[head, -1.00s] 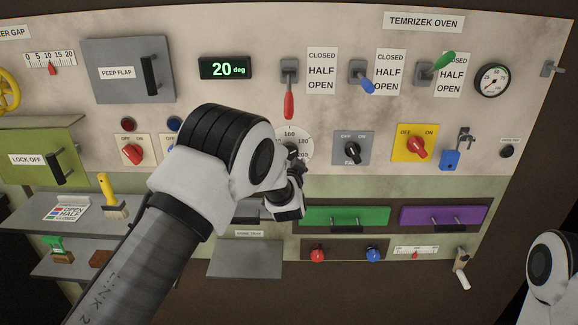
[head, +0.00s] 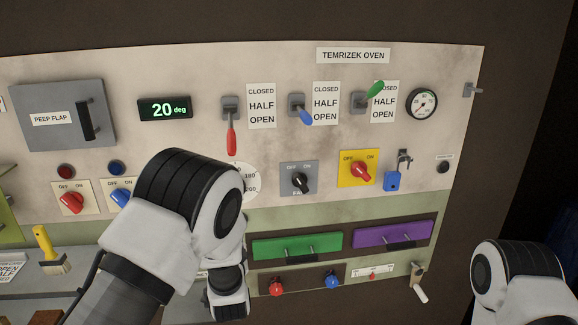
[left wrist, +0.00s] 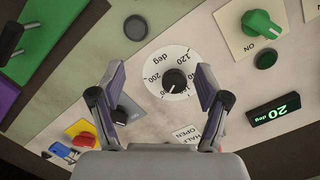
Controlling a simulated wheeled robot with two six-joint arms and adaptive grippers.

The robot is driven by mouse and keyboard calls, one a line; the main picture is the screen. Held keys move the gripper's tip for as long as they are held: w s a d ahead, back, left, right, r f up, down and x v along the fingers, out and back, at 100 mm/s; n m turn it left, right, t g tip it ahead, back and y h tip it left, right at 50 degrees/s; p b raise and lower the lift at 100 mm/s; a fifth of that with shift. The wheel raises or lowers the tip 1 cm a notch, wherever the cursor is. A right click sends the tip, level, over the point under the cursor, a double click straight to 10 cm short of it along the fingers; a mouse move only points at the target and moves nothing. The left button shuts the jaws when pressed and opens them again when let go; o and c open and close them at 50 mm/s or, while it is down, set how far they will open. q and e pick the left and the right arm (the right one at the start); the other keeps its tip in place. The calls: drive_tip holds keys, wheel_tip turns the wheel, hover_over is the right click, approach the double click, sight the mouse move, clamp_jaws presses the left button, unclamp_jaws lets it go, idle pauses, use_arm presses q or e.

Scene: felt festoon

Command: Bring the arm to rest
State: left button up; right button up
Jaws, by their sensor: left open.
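My left arm reaches in from the lower left in the head view, and its links hide part of the white temperature dial (head: 249,183). The jaws of my left gripper (left wrist: 160,84) show in the left wrist view. They are open, with nothing between them. The dial's black knob (left wrist: 175,80) appears beyond the fingertips, apart from them. In the head view the left fingers cannot be made out. A link of my right arm stands at the lower right; its gripper is out of view.
The oven panel carries red (head: 231,140), blue (head: 305,116) and green (head: 375,89) levers. A display (head: 165,108) reads 20 deg. Below are green (head: 297,246) and purple (head: 392,234) drawers. Dark open space lies right of the panel.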

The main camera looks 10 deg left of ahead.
use_arm(q)
drive_tip(key=s+a+f+g+h, duration=0.1)
drive_tip(key=s+a+f+g, duration=0.25)
drive_tip(key=s+f, duration=0.75)
drive_tip(key=s+a+f+g+h, duration=0.1)
drive_tip(key=s+a+f+g, duration=0.3)
drive_tip(key=s+f, duration=0.7)
drive_tip(key=s+d+f+n+g+h, duration=0.1)
drive_tip(key=s+g, duration=0.3)
drive_tip(key=s, duration=0.6)
drive_tip(key=s+d+f+n+g+h, duration=0.2)
drive_tip(key=s+d+f+n+g, duration=0.1)
drive_tip(key=s, duration=0.7)
drive_tip(key=shift+s+d+f+n+g+h, duration=0.3)
drive_tip(key=shift+d+f+g, duration=0.3)
drive_tip(key=shift+f+g, duration=0.1)
